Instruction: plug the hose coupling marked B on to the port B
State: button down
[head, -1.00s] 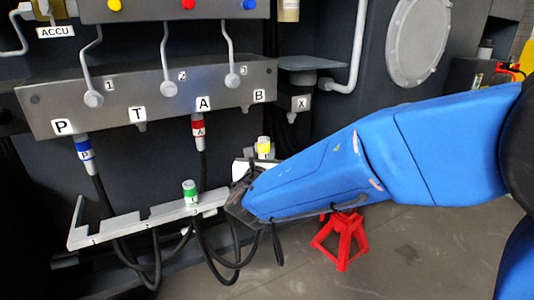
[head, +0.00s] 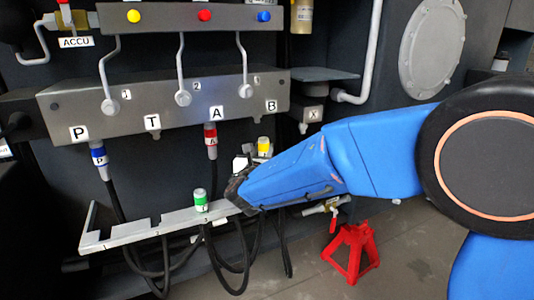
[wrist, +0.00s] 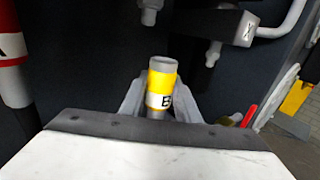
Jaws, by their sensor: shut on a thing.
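The hose coupling B, with a yellow band (head: 263,147), stands upright in my gripper (wrist: 160,101). In the wrist view the yellow coupling (wrist: 161,82) shows its open grey top end and part of its B label. The two grey fingers are shut around its lower part. In the head view my arm hides most of the gripper. The port B sits under the B label (head: 271,105) at the right end of the grey manifold (head: 200,92). A port stub (wrist: 149,12), likely port B, hangs above and slightly left of the coupling, apart from it.
The blue coupling P (head: 99,155) and red coupling A (head: 211,138) hang plugged under the manifold. The green coupling (head: 201,200) stands on the pale rack (head: 150,228). The X block (head: 312,115) is right of the manifold. A red stand (head: 351,252) is on the floor.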

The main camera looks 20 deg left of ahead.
jog(key=w+a, duration=0.3)
jog(key=w, duration=0.1)
jog(key=shift+a, duration=0.3)
dwell(0.3)
jog(key=shift+r, duration=1.2)
jog(key=shift+r, duration=1.75)
dwell(0.8)
jog(key=c, duration=1.3)
grip_release()
jog(key=shift+o, duration=0.2)
jog(key=shift+s+f, duration=0.1)
